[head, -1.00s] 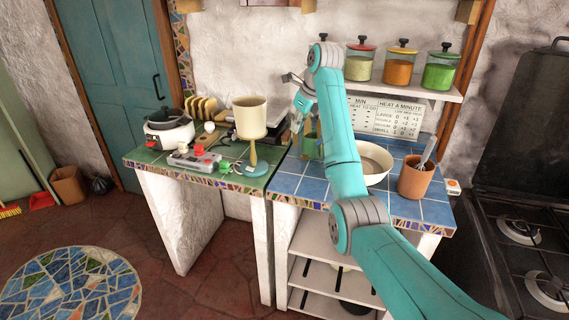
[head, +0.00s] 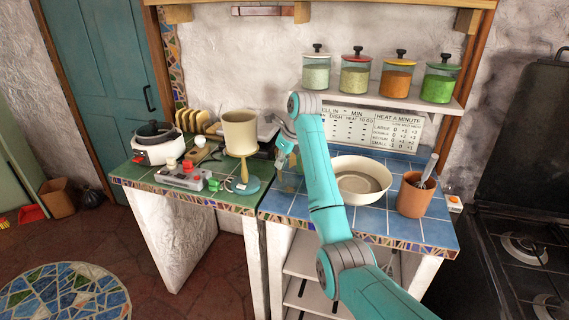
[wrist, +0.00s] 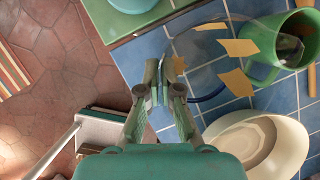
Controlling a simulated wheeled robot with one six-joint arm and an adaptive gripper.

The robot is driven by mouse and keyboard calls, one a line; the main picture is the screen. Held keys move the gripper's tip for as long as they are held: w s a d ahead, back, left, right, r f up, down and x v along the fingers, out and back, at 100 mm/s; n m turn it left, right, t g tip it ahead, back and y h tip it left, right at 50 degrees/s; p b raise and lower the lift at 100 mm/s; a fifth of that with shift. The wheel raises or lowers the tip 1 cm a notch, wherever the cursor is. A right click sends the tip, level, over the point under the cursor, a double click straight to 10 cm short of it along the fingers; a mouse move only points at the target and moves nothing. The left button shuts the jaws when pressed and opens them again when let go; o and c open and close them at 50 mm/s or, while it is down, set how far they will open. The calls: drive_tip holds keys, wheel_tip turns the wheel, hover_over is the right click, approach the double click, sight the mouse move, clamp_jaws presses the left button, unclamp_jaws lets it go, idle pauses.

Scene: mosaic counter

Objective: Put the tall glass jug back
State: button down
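The tall glass jug (wrist: 208,62) is clear, with tan patches and a blue curved edge, in the wrist view. It shows faintly below my gripper in the head view (head: 288,182), over the left part of the blue-tiled counter. My gripper (wrist: 160,72) points down with its fingertips close together at the jug's left side, seemingly pinching its edge. The exact contact is hidden by the fingers. In the head view my gripper (head: 284,150) is partly behind my arm. I cannot tell whether the jug's base touches the tiles.
A green mug (wrist: 262,62) and a cream bowl (head: 345,165) are close to the jug. A terracotta pot (head: 413,198) stands further right. A cream cup on a stand (head: 240,132) is at the left, on the green counter. A shelf (head: 385,101) with several jars is above.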

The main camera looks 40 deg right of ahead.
drive_tip(key=shift+f, duration=0.55)
drive_tip(key=c, duration=1.3)
unclamp_jaws()
